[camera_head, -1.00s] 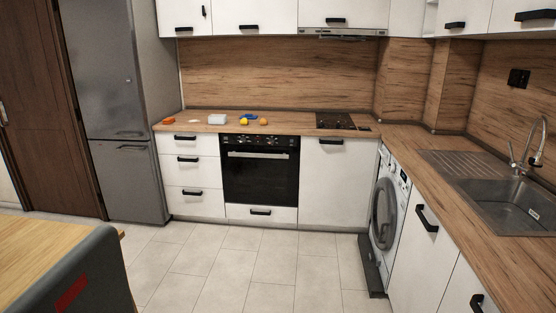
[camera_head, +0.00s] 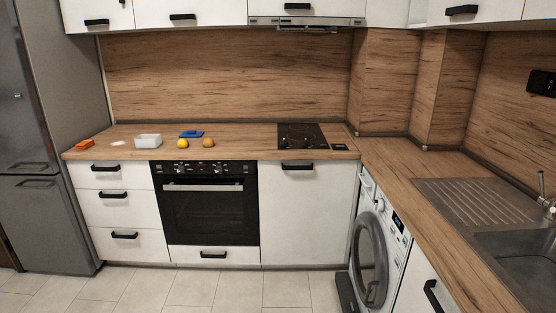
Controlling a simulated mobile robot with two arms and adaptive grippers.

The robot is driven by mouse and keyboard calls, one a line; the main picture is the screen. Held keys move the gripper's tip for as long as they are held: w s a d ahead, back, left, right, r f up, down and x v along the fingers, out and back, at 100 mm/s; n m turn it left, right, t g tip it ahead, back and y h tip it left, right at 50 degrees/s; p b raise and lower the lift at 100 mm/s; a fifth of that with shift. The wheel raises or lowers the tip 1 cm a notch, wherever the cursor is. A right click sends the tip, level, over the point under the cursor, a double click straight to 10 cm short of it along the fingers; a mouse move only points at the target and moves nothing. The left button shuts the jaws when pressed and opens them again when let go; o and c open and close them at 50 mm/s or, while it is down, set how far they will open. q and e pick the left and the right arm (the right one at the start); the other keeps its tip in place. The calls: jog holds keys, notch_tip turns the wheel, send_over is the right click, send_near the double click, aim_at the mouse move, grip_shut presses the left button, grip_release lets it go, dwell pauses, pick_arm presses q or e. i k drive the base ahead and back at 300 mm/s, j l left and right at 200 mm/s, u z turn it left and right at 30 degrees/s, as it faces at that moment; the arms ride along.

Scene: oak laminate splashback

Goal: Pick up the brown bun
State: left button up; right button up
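A small round orange-brown item (camera_head: 208,142), which looks like the brown bun, sits on the wooden worktop (camera_head: 235,148) above the oven's right part. It is small in the view, so I cannot tell its details. A yellow round item (camera_head: 182,143) lies just left of it, with a small gap between them. Neither of my grippers shows in the head view.
A white container (camera_head: 148,140), a blue item (camera_head: 191,134), a pale flat item (camera_head: 118,143) and an orange item (camera_head: 84,144) share the worktop. A dark hob (camera_head: 301,136) lies to the right. The oven (camera_head: 208,205) and washing machine (camera_head: 372,258) stand below. Tiled floor lies in front.

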aim_at(207, 141)
jog(key=i+u, duration=0.15)
jog(key=i, duration=0.3)
jog(key=i+l+u, duration=0.2)
jog(key=i, duration=0.2)
jog(key=i+l+u, duration=0.15)
jog(key=i, duration=0.3)
jog(key=i+l+u, duration=0.2)
jog(key=i, duration=0.2)
